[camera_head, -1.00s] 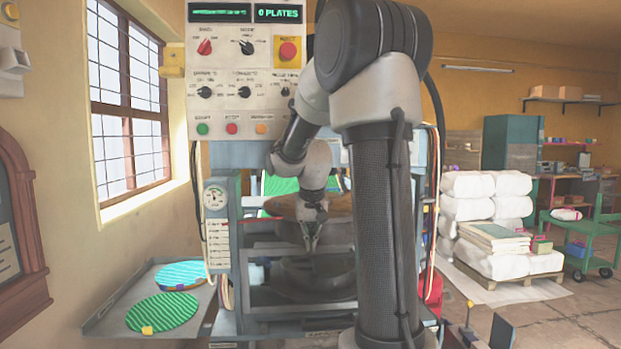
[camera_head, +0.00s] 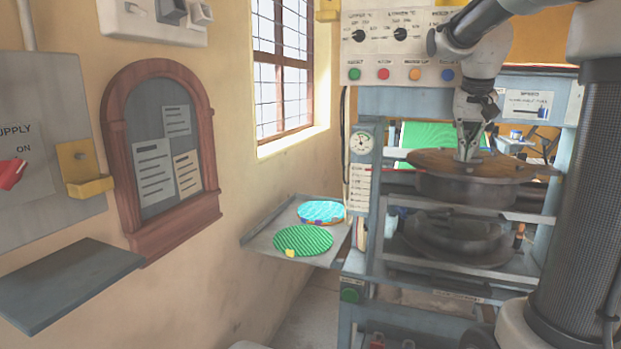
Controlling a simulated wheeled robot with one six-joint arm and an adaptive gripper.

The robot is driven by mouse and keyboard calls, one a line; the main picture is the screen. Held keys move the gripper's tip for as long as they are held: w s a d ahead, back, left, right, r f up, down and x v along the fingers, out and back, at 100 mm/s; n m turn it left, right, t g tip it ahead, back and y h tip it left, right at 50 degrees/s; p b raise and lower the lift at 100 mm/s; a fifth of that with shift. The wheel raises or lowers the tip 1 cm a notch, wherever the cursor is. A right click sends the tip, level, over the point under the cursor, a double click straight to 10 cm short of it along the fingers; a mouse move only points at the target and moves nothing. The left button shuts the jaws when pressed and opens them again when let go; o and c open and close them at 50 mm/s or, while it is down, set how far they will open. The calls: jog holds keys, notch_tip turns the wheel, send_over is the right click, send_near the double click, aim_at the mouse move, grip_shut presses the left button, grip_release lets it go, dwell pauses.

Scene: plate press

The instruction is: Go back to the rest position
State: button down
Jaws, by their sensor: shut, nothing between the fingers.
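My gripper (camera_head: 466,158) hangs pointing down in front of the press (camera_head: 364,235), over the brown round plate top (camera_head: 478,163) of the press. Its fingers are shut and hold nothing. I cannot tell whether the fingertips touch the surface behind them. My arm comes in from the upper right and covers part of the control panel. A green round plate (camera_head: 302,241) with a yellow tab and a blue patterned plate (camera_head: 321,211) lie on the grey side tray (camera_head: 262,237) left of the press.
On the left wall are a notice board (camera_head: 160,140) in a red-brown frame, a supply box (camera_head: 40,140) with a red switch, and a grey shelf (camera_head: 65,282) jutting out. A barred window (camera_head: 282,70) is behind. Some floor shows below the tray.

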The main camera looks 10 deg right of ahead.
jog(key=s+a+f+n, duration=0.2)
jog(key=s+a+f, duration=0.1)
jog(key=s, duration=0.4)
jog(key=s+a+f+n+t+y, duration=0.1)
jog(key=s+a+f+n, duration=0.1)
jog(key=s+a+f, duration=0.2)
jog(key=s+a+f+n, duration=0.2)
jog(key=s+a, duration=0.4)
jog(key=s, duration=0.3)
jog(key=shift+s+f+y, duration=0.35)
jog(key=shift+f+y, duration=0.05)
jog(key=shift+f, duration=0.35)
jog(key=shift+a, duration=0.1)
